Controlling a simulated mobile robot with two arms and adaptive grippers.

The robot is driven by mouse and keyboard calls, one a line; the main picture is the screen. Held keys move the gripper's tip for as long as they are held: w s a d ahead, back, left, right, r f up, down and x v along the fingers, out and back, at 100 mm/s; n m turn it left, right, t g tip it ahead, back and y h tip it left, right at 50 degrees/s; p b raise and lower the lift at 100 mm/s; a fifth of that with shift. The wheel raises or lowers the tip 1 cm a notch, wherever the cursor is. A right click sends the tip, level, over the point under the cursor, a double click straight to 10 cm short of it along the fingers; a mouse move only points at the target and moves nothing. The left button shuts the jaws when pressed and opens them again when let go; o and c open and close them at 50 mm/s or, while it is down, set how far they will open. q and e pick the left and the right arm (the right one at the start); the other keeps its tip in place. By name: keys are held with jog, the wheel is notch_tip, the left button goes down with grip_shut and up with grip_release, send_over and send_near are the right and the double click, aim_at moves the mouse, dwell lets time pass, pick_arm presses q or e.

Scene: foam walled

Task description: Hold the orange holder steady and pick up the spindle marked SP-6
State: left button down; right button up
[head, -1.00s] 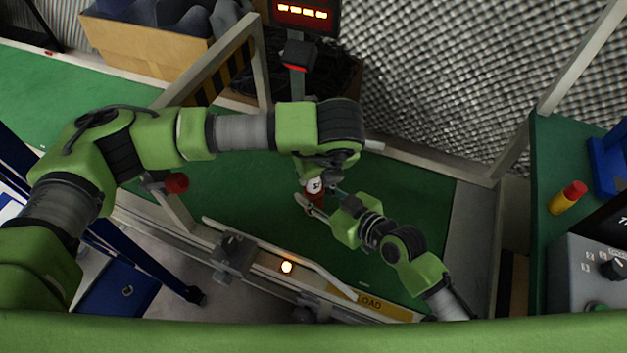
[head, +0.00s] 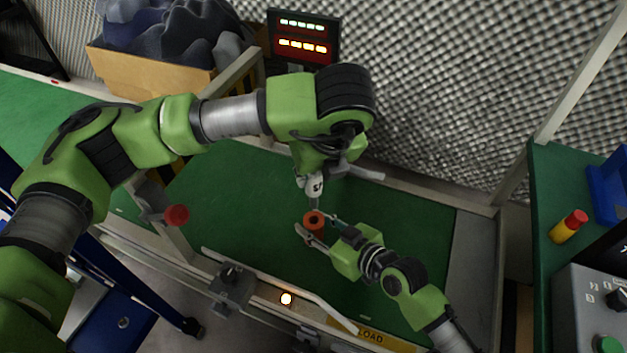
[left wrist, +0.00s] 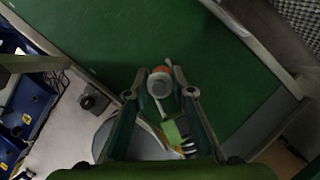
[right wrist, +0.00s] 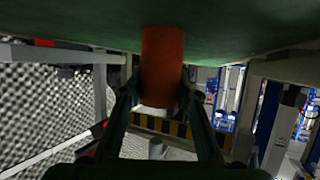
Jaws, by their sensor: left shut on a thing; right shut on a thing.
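The orange holder (head: 314,220) stands on the green surface with its dark centre hole showing from above. My right gripper (head: 316,232) is shut around it, and in the right wrist view the holder (right wrist: 162,65) fills the space between the fingers. My left gripper (head: 317,176) is above the holder, shut on a white spindle (head: 316,188) with dark marking too small to read. The spindle hangs over the holder, its thin lower end just clear of the opening. In the left wrist view the spindle's round top (left wrist: 159,84) sits between the fingers.
A cardboard box of dark foam (head: 150,72) and a lit display (head: 303,38) stand behind. A rail with a yellow load label (head: 370,334) runs along the front. A red knob (head: 176,215) is at the left. A side bench with a red-yellow cylinder (head: 568,226) is at right.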

jog(key=o, duration=1.2)
jog(key=shift+o, duration=0.2)
jog(key=v, duration=1.2)
